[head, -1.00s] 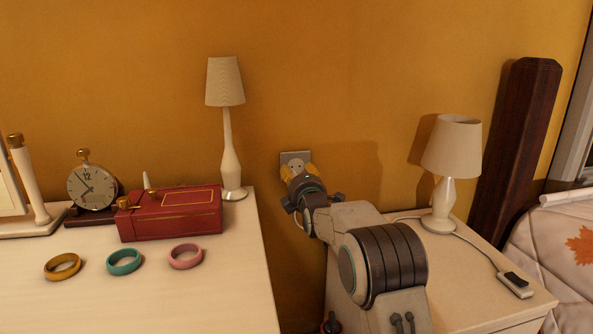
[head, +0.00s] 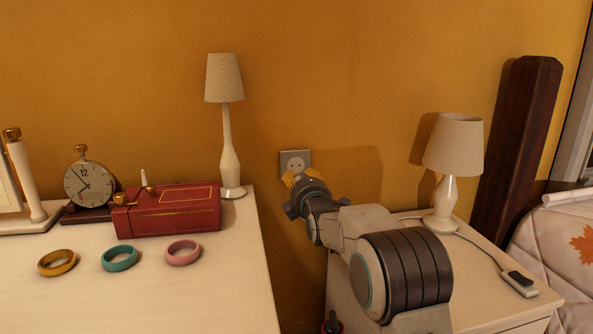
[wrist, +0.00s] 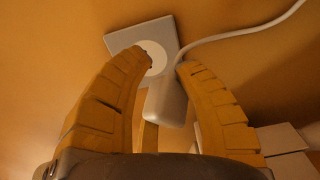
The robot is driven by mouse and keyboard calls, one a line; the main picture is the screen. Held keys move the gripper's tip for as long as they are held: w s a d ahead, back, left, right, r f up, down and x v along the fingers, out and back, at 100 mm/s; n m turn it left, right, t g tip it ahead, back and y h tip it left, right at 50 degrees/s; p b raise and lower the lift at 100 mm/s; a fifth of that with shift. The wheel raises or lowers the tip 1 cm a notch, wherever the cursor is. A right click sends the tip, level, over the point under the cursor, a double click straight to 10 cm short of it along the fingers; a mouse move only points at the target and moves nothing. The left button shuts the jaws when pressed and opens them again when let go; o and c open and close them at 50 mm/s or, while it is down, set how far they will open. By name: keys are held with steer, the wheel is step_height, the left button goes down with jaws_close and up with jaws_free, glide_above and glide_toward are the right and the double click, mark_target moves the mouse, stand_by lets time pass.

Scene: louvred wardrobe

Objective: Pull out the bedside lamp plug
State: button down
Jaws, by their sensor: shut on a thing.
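The wall socket (head: 295,160) shows a bare round face with two holes in the head view. In the wrist view the socket plate (wrist: 125,40) is at the top, with its white round face partly behind a fingertip. My gripper (head: 297,178) is just below and in front of the socket. In the wrist view its yellow fingers (wrist: 168,66) are closed around a pale plug (wrist: 166,102), which appears clear of the socket. A white cord (wrist: 240,33) runs from it to the upper right. The bedside lamp (head: 453,148) stands upright on the nightstand.
The nightstand (head: 470,285) also bears a corded switch (head: 518,281). On the left, the dresser (head: 200,290) holds another lamp (head: 226,130), a red box (head: 180,212), a clock (head: 90,184) and three bangles (head: 120,258). A dark post (head: 512,150) stands at right.

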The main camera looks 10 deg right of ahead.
steer(key=shift+s, duration=1.1)
steer(key=shift+s, duration=0.1)
